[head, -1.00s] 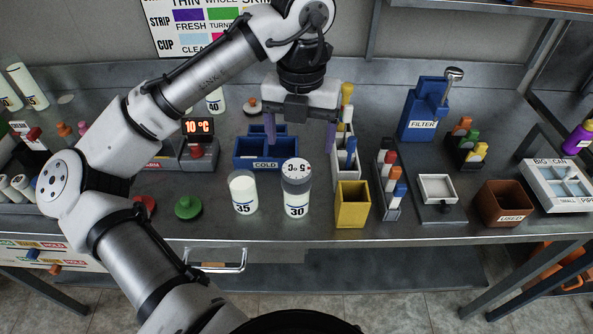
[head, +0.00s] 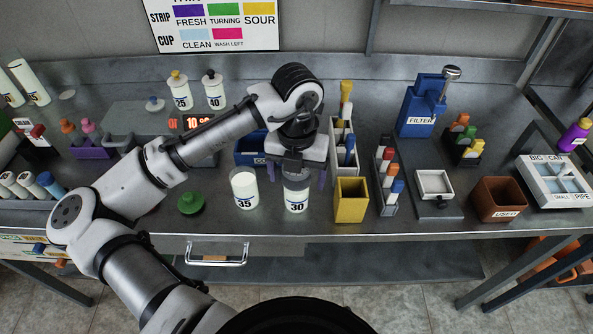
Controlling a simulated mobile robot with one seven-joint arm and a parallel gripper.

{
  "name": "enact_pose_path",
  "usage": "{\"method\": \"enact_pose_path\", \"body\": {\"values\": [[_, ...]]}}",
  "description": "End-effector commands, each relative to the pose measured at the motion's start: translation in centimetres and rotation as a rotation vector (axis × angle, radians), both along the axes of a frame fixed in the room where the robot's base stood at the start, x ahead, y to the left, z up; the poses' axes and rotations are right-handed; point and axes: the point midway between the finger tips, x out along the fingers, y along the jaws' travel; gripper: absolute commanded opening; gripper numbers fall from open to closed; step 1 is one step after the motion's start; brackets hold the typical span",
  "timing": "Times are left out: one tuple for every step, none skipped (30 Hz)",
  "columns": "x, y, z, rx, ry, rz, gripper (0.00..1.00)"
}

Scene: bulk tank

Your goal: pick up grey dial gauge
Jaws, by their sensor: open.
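The grey dial gauge (head: 296,184) sits on top of the bottle marked 30 (head: 296,205), near the front of the steel bench. Its dial face is hidden behind my gripper. My gripper (head: 297,173) points down over the gauge. Its purple fingers are apart, one to the left and one to the right of the bottle's top. The jaws are open and hold nothing. I cannot tell whether a finger touches the gauge.
A white bottle marked 35 (head: 244,189) stands close on the left. A yellow bin (head: 351,201) is close on the right. A blue COLD box (head: 249,150) and a white rack (head: 343,150) with bottles stand behind. A green knobbed lid (head: 191,203) lies farther left.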

Motion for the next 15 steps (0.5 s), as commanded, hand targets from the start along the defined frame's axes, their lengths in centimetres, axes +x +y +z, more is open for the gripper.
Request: {"method": "enact_pose_path", "body": {"values": [[0.0, 0.0, -0.03, 0.0, 0.0, 0.0, 0.81], [0.0, 0.0, -0.03, 0.0, 0.0, 0.0, 0.81], [0.0, 0.0, -0.02, 0.0, 0.0, 0.0, 0.81], [0.0, 0.0, -0.02, 0.0, 0.0, 0.0, 0.81], [0.01, 0.0, -0.01, 0.0, 0.0, 0.0, 0.79], [0.01, 0.0, -0.01, 0.0, 0.0, 0.0, 0.74], [0.01, 0.0, 0.0, 0.0, 0.0, 0.0, 0.7], [0.01, 0.0, 0.0, 0.0, 0.0, 0.0, 0.66], [0.01, 0.0, 0.0, 0.0, 0.0, 0.0, 0.61], [0.01, 0.0, 0.01, 0.0, 0.0, 0.0, 0.57], [0.01, 0.0, 0.01, 0.0, 0.0, 0.001, 0.53], [0.01, 0.0, 0.01, 0.0, 0.0, 0.0, 0.48], [0.01, 0.0, 0.01, 0.0, 0.0, 0.001, 0.44], [0.01, 0.0, 0.02, 0.0, 0.0, 0.001, 0.4], [0.01, 0.0, 0.02, 0.0, 0.0, 0.001, 0.35]]}}
